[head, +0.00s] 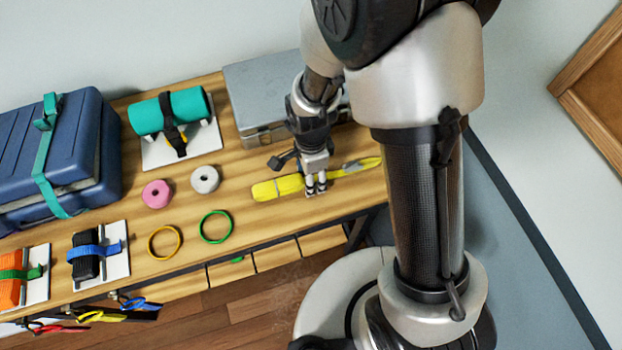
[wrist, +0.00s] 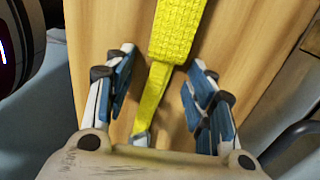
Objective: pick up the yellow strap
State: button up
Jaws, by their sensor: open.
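The yellow strap (head: 277,188) lies on the wooden table, stretched out toward the right, with a grey metal piece on its right part. In the wrist view the yellow strap (wrist: 178,32) runs down from the top edge, narrowing between the fingers. My gripper (head: 316,187) is over the middle of the strap in the head view. In the wrist view my gripper (wrist: 158,95) is open, with one blue-padded finger on each side of the strap and a gap to both. The strap's lower end is partly hidden behind the gripper body.
A grey metal box (head: 262,85) stands behind my gripper. A teal roll (head: 185,108), a pink tape roll (head: 157,194), a white tape roll (head: 205,179), a yellow ring (head: 151,243) and a green ring (head: 203,226) are to the left. A blue case (head: 75,150) stands at far left.

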jog(key=shift+r, duration=0.1)
jog(key=shift+c, duration=0.4)
grip_shut()
jog(key=shift+r, duration=0.1)
